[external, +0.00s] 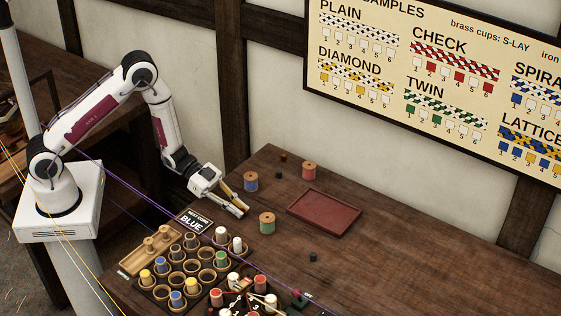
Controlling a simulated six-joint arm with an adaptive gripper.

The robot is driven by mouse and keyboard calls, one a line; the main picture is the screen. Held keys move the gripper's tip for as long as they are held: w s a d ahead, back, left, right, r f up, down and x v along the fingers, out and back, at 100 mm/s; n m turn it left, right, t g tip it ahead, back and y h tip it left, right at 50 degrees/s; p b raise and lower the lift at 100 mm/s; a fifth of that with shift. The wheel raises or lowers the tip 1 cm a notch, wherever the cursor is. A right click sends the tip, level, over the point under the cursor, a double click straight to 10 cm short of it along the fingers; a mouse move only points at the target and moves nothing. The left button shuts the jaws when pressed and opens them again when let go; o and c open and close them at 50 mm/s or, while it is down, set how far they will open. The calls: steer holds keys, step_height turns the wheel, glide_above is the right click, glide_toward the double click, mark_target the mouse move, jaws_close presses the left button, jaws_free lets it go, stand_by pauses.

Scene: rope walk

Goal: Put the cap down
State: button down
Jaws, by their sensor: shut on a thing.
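My gripper (238,206) reaches low over the left part of the wooden table, its fingers pointing down and to the right. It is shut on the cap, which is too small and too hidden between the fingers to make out. I cannot tell whether the cap touches the table. A small dark piece (313,257) lies on the table to the right, and another (278,175) lies by the spools. I cannot tell if these are caps.
Spools with blue (251,182), green (267,223) and red (309,171) thread stand near my gripper. A red tray (324,212) lies to the right. The table's right side is clear.

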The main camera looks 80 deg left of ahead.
steer(key=shift+r, duration=0.1)
step_height(320, 180, up, 10)
stand_by(0.9)
stand_by(0.4)
steer(key=w+d+f, duration=0.2)
steer(key=w+d, duration=0.4)
steer(key=w, duration=0.5)
steer(key=w+a+r+n+t+y, duration=0.1)
steer(key=w+y, duration=0.1)
steer(key=w, duration=0.4)
steer(key=w+a+r+n+t+y, duration=0.1)
steer(key=w+a+r+n, duration=0.1)
steer(key=w, duration=0.5)
steer(key=shift+r+n+y, duration=0.2)
steer(key=shift+n+y, duration=0.1)
steer(key=shift+y, duration=0.1)
